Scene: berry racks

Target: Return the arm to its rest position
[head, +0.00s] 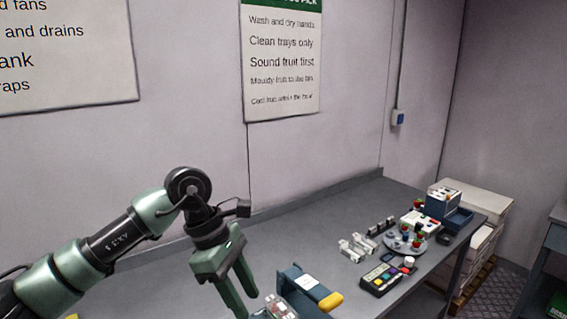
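My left arm comes in from the lower left, raised and bent at a dark joint. Its green gripper (247,300) points down over the near part of the grey bench (345,200). Its two fingers stand apart with a gap between them, and I see nothing held there. My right arm and gripper are not in view.
Close right of the gripper is a blue device (300,282) with a yellow end (331,302). Farther right stand a dark keypad box (381,281), a round plate with red fruit (405,243), metal clips (353,250) and a blue-and-white machine (441,203). A wall is behind.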

